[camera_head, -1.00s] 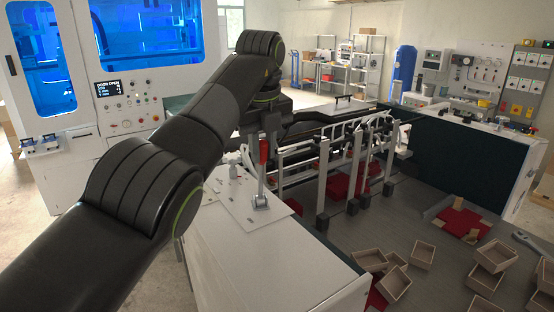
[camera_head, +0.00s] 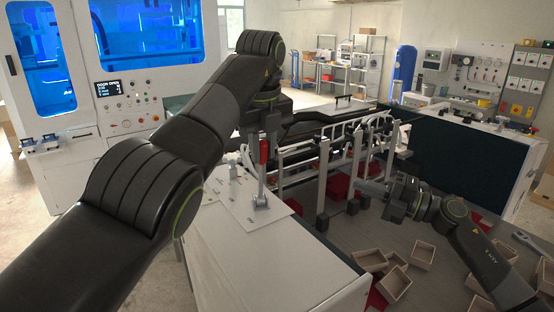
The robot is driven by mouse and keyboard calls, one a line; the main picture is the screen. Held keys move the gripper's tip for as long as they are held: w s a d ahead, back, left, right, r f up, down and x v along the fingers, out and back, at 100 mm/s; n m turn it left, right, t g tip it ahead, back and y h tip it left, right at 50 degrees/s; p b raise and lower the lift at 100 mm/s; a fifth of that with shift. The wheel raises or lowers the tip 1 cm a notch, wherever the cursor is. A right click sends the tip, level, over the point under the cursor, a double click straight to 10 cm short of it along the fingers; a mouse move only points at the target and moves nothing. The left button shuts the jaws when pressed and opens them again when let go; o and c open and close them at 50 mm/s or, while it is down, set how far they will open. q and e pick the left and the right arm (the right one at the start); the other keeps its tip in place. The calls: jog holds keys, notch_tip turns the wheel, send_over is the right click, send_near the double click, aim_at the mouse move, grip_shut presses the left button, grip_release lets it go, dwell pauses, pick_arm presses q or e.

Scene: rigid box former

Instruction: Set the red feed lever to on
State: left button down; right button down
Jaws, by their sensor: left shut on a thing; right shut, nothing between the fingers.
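The red feed lever (camera_head: 263,152) stands nearly upright on a grey base on a white plate (camera_head: 243,205), on top of the white cabinet. Its red grip is at the top of a metal rod. My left gripper (camera_head: 268,128) comes down from above and is shut on the lever at the grip's upper end; the arm partly hides the fingers.
Upright metal posts and rails (camera_head: 323,170) stand just right of the lever. Open cardboard boxes (camera_head: 395,282) lie on the grey surface below my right arm. The white cabinet top (camera_head: 265,265) in front of the lever is clear. A blue-windowed machine (camera_head: 130,85) stands at the left.

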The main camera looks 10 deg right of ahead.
jog(key=s+a+r+n+g+y, duration=0.2)
jog(key=s+a+r+n+g, duration=0.15)
jog(key=a, duration=0.25)
jog(key=s+a+r+n+g+y, duration=0.1)
jog(key=s+a+r+n+g, duration=0.1)
jog(key=a+r+n+g, duration=0.3)
jog(key=w+a+m, duration=0.1)
jog(key=w+a, duration=0.5)
jog(key=a, duration=0.4)
jog(key=shift+r, duration=0.35)
